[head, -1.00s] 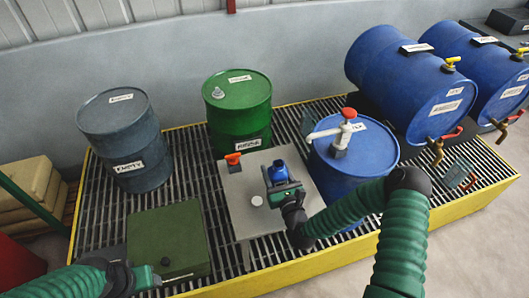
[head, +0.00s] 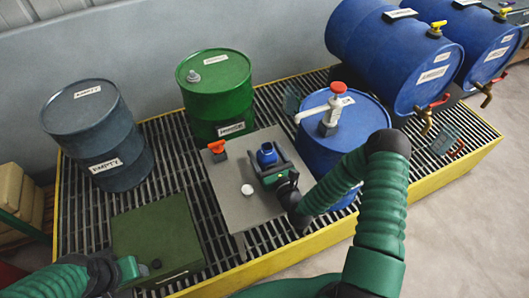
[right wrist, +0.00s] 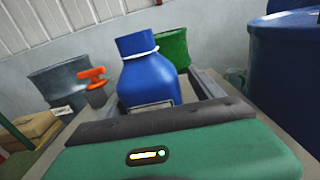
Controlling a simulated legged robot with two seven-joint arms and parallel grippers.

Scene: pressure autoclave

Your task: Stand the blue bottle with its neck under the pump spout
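The blue bottle (head: 267,154) stands upright on the grey steel plate, with a white ring at its neck in the right wrist view (right wrist: 149,75). My right gripper (head: 268,163) is around the bottle from the near side, one finger on each side. The right wrist view shows a gap between the bottle and the right finger (right wrist: 207,84), so it looks open. The white pump (head: 328,119) with a red knob rises from an upright blue drum (head: 347,142), its spout (head: 304,114) pointing left, apart from the bottle. My left gripper (head: 172,277) is by the green box; its opening is unclear.
The grey plate (head: 235,200) carries an orange-handled valve (head: 217,149) and a white disc (head: 247,190). A green box (head: 155,235) lies at left. Green (head: 215,90) and grey (head: 97,135) drums stand behind. Lying blue drums with taps (head: 395,50) are at right.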

